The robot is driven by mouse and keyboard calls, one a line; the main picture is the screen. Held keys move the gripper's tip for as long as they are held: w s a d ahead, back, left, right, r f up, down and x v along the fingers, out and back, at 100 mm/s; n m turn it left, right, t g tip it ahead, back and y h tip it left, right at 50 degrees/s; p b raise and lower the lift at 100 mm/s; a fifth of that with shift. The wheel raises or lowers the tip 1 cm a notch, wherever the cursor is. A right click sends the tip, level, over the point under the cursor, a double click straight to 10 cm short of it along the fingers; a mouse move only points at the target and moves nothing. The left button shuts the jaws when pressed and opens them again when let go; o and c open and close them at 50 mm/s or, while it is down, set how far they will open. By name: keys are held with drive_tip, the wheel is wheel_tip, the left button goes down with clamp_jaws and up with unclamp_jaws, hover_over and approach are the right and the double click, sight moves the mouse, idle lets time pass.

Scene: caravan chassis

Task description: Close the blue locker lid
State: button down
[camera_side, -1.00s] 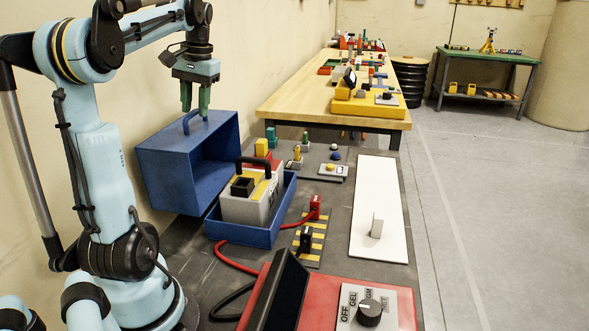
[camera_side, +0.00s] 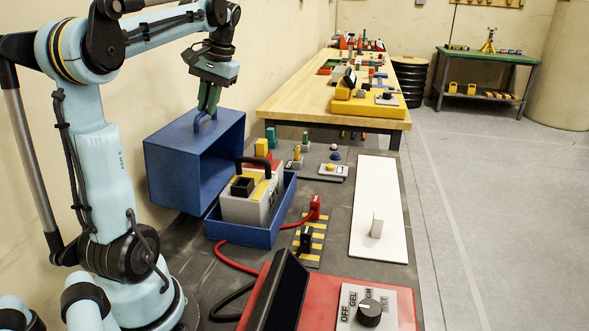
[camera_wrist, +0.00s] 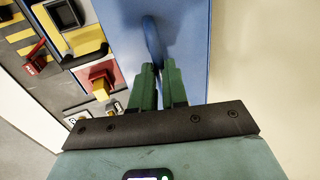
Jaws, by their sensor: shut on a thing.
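The blue locker lid (camera_side: 178,165) stands open, tipped up on edge behind the blue locker base (camera_side: 240,234), with its hollow side facing right. A grey battery-like box (camera_side: 245,208) with a black handle sits in the base. My gripper (camera_side: 207,113) is at the top of the lid, its green fingers shut on the lid's blue handle. In the wrist view the fingers (camera_wrist: 159,72) close around the blue handle (camera_wrist: 153,42), and the lid's flat blue face (camera_wrist: 190,40) lies beyond. The handle's gripped part is hidden by the fingers.
A red clamp (camera_side: 315,207) and a black clamp (camera_side: 305,238) stand on a striped plate right of the base. A red panel with a dial (camera_side: 369,312) is in front. A white board (camera_side: 378,200) lies at right. A wooden bench (camera_side: 300,88) stands behind.

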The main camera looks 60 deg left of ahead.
drive_tip(key=w+d+f, duration=1.3)
drive_tip(key=w+d, duration=0.3)
drive_tip(key=c, duration=1.1)
unclamp_jaws()
drive_tip(key=shift+s+a, duration=0.1)
drive_tip(key=shift+a, duration=0.05)
drive_tip(key=shift+c, duration=0.2)
drive_tip(key=shift+r, duration=0.1)
drive_tip(key=v, duration=1.2)
